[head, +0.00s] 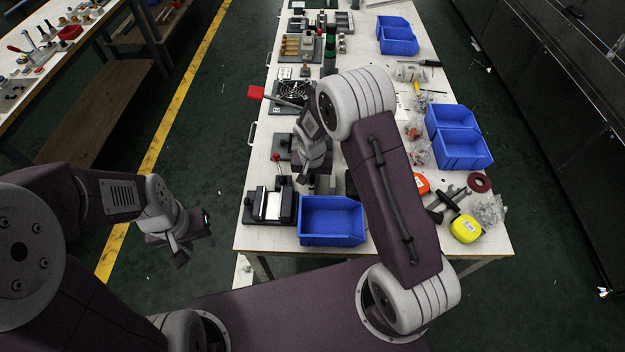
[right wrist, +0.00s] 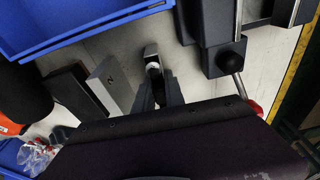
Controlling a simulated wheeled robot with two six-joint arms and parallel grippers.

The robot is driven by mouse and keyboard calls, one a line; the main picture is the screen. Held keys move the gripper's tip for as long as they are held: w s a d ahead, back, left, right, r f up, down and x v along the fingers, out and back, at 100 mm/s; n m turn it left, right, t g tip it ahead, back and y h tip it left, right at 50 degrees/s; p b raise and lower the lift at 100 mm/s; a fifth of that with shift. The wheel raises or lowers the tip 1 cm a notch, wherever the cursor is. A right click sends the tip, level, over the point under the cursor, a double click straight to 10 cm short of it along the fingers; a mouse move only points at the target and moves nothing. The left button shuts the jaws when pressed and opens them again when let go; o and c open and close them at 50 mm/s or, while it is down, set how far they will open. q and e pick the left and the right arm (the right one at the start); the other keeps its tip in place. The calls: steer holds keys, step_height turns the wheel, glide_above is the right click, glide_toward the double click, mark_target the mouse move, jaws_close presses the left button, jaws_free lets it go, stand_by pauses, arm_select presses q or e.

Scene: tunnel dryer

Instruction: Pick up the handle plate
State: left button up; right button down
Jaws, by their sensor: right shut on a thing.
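My right gripper (right wrist: 158,88) points down over the bench, between the press-like fixture and the dark and grey blocks. It is shut on a small light-metal piece (right wrist: 151,54), which I take to be the handle plate; the fingers hide most of it. I cannot tell whether it touches the bench top. In the head view my right gripper (head: 312,180) is just above the near blue bin, and its arm hides part of the bench. My left gripper (head: 178,246) hangs over the floor left of the bench, away from the work; its jaws are unclear.
A blue bin (head: 331,232) and a black fixture with a white roller (head: 271,204) stand at the bench's near edge. A grey block (right wrist: 108,84) and a dark block (right wrist: 72,92) lie beside my right gripper. A yellow tape measure (head: 466,228) and tools lie to the right.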

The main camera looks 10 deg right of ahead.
steer(key=shift+r, duration=0.1)
stand_by(0.5)
steer(key=shift+r, duration=0.3)
step_height(320, 180, up, 3)
steer(key=shift+w+r, duration=0.1)
steer(key=s+d+r, duration=0.6)
steer(key=d+r, duration=0.1)
steer(key=d, duration=0.3)
steer(key=s+a+f+n+p, duration=0.1)
steer(key=s+a+n, duration=0.2)
steer(key=a, duration=0.1)
steer(key=shift+s+a+n+y+p, duration=0.3)
steer(key=shift+s+a+n+p, duration=0.05)
steer(key=shift+s+n, duration=0.05)
